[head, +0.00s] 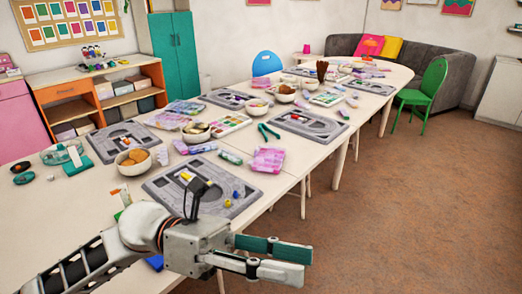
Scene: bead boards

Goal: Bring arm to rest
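My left gripper (306,265) reaches in from the bottom left and points right, past the table's near edge and above the brown floor. Its two fingers lie close together in this view, one partly over the other, so the gap between them is unclear. I see nothing clearly held. The nearest grey bead board (240,201) lies on the table behind the gripper, apart from the fingers. It carries a few small coloured beads. My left wrist covers its front part. My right gripper is not in view.
The long pale table (80,215) holds more boards, bowls (133,161), pink cards (267,160) and a teal tool (268,131). A green chair (428,85) and a blue chair (266,64) stand by it. The floor (420,210) at right is clear.

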